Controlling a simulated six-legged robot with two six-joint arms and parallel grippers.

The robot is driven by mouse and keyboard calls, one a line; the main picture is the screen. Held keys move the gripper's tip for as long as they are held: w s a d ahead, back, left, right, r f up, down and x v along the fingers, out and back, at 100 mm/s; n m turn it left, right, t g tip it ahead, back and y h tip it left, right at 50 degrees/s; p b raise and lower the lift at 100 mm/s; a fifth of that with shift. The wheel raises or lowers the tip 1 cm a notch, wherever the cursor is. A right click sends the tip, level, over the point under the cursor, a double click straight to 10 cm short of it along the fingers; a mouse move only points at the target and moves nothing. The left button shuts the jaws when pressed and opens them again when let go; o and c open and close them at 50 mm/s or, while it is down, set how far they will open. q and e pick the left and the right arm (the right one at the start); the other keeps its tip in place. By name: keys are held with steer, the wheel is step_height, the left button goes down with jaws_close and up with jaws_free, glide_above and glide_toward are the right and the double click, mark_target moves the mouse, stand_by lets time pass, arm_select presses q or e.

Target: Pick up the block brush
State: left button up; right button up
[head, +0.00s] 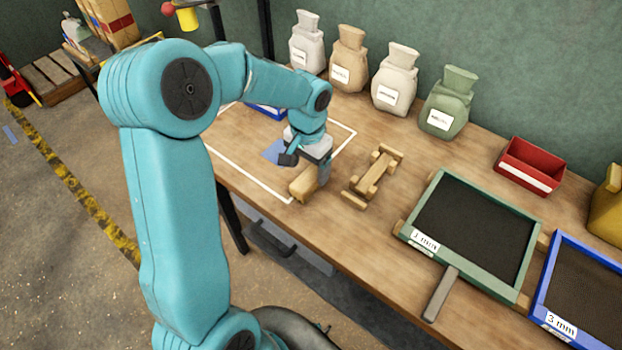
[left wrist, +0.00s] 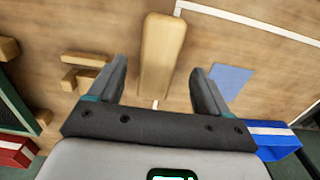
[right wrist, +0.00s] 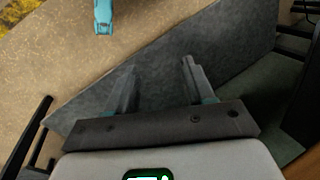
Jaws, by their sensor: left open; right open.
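The block brush (head: 303,185) is a long, pale wooden block lying on the workbench near its front edge. My left gripper (head: 307,170) is open and points down just above the block, apart from it as far as I can see. In the left wrist view the block (left wrist: 160,55) lies lengthwise in line with the gap between the open left fingers (left wrist: 160,82). Its bristles are not visible. My right gripper (right wrist: 157,75) is open and empty, away from the brush. It does not show clearly in the head view.
A wooden stand (head: 372,178) is right of the brush, with a green-framed sieve (head: 470,235) and a blue-framed sieve (head: 585,300) farther right. A blue card (head: 274,151) lies behind the gripper. Several sacks (head: 397,80) and a red bin (head: 530,165) line the back.

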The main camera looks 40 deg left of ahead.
mark_target(309, 176)
arm_select(q)
steer(key=shift+d+f, duration=0.1)
steer(key=shift+f, duration=2.05)
steer(key=shift+w, duration=0.1)
steer(key=c, duration=1.1)
steer(key=shift+r, duration=0.1)
